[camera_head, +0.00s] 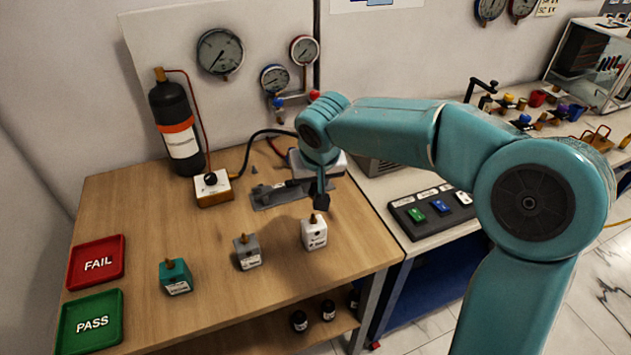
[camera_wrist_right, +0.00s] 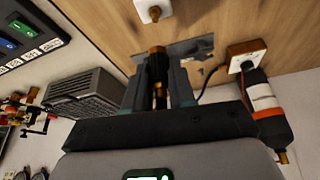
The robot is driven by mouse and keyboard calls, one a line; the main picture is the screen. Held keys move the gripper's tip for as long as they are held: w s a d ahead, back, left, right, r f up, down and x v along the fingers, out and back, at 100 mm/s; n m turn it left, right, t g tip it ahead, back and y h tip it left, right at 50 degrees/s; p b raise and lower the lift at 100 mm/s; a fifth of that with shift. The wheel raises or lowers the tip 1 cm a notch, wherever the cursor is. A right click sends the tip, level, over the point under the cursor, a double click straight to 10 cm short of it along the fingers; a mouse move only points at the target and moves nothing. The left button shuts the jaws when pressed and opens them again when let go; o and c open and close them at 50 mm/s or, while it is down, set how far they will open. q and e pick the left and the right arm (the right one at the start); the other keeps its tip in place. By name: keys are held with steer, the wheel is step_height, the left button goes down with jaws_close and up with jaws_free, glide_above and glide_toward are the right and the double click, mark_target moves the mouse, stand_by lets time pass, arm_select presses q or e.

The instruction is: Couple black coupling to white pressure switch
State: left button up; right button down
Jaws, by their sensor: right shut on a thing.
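The white pressure switch (camera_head: 314,232) stands upright on the wooden table, with a brass fitting on top. It also shows at the top of the right wrist view (camera_wrist_right: 152,10). My right gripper (camera_head: 320,188) is above it and slightly to the right in the head view, shut on the black coupling (camera_head: 321,201). In the right wrist view the gripper (camera_wrist_right: 158,72) has a dark piece with brass parts between its fingers. A small gap seems to separate coupling and fitting. The arm hides part of the grey plate behind. My left gripper is not in view.
A grey switch (camera_head: 247,252) and a teal switch (camera_head: 175,276) stand left of the white one. FAIL (camera_head: 96,262) and PASS (camera_head: 91,322) trays lie at the left. A black cylinder (camera_head: 176,125) and a gauge box (camera_head: 213,188) stand behind. The table's front centre is clear.

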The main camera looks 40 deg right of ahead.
steer(key=shift+a, duration=0.1)
steer(key=b, duration=0.5)
glide_above(313, 215)
step_height(313, 215, down, 5)
steer(key=shift+r, duration=0.15)
steer(key=shift+w+f, duration=0.1)
steer(key=shift+f, duration=0.25)
steer(key=shift+r, duration=0.1)
steer(key=shift+b, duration=0.3)
stand_by(0.4)
steer(key=shift+f+b, duration=1.1)
steer(key=shift+f, duration=0.15)
steer(key=shift+f, duration=0.15)
